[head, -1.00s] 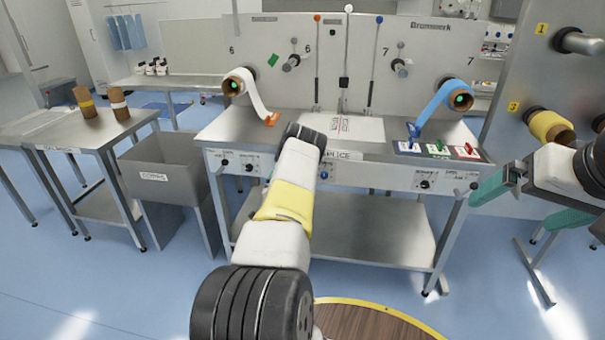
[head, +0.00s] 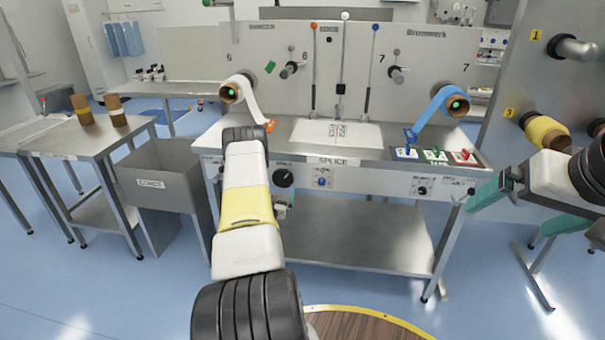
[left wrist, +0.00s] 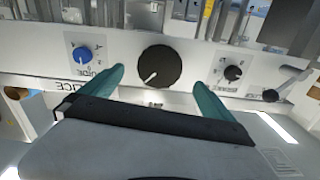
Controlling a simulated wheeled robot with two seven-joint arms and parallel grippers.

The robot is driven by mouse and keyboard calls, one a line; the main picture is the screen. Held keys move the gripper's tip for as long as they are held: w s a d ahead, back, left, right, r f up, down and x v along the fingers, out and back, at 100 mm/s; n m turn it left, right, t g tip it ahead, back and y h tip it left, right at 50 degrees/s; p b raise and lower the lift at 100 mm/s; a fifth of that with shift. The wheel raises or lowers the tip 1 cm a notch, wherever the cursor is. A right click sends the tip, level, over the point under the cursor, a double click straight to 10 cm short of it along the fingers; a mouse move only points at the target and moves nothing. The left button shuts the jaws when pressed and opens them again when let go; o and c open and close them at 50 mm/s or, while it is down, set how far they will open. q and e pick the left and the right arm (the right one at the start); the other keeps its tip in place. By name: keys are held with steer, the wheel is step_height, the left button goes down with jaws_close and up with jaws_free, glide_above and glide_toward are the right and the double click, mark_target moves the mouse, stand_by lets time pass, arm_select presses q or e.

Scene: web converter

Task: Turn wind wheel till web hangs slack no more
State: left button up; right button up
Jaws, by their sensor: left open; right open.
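The large round black dial (head: 284,178) with a white pointer line is on the table's front panel; I take it for the wind wheel. In the left wrist view, the dial (left wrist: 159,67) lies between and beyond the teal fingers of my left gripper (left wrist: 157,86), which is open and empty. In the head view my left forearm hides most of that gripper. A white web (head: 256,103) runs from the left roll (head: 230,93) to an orange clip. A blue web (head: 434,104) runs from the right roll to a blue clip. My right gripper (head: 500,222) is open and empty at the right.
A smaller blue knob (left wrist: 82,54) and black knob (left wrist: 233,73) flank the dial in the left wrist view. A grey bin (head: 160,175) and side table (head: 70,140) stand left. The lower shelf (head: 350,235) is clear.

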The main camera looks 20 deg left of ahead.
mark_target(282, 180)
arm_select(q)
steer(key=x, duration=0.7)
steer(key=c, duration=1.3)
